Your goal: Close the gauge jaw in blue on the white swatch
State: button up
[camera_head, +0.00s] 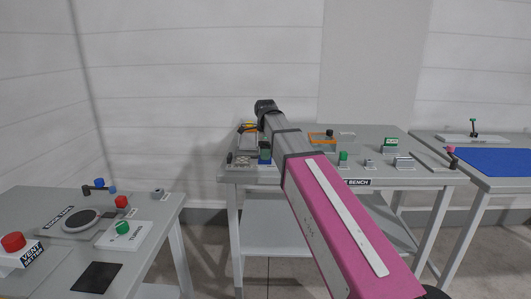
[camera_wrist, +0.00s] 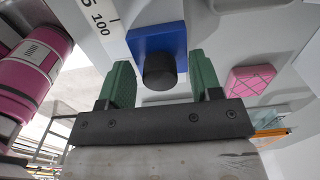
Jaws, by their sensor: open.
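The blue jaw block (camera_wrist: 143,38) of the gauge, with a round black knob (camera_wrist: 159,70), is at the top centre of the wrist view. My gripper (camera_wrist: 160,64) is open, with a green finger on each side of the black knob. Gaps show between both fingers and the knob, so nothing is held. A white scale strip (camera_wrist: 88,22) with black numbers lies left of the blue block. I cannot pick out the white swatch for certain in either view. In the head view, my arm reaches over the back bench and its tip region is small and unclear.
The back bench (camera_head: 290,177) carries several small fixtures, including a green-topped one (camera_head: 391,145). A side table (camera_head: 155,215) with buttons stands left; a blue mat (camera_head: 495,160) lies right.

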aim_at(252, 161)
jog(key=c, duration=0.7)
jog(key=shift+w+a, duration=0.1)
jog(key=shift+a, duration=2.55)
jog(key=o, duration=0.7)
jog(key=shift+r, duration=0.15)
notch_tip(252, 161, up, 10)
jog(key=shift+r, duration=0.25)
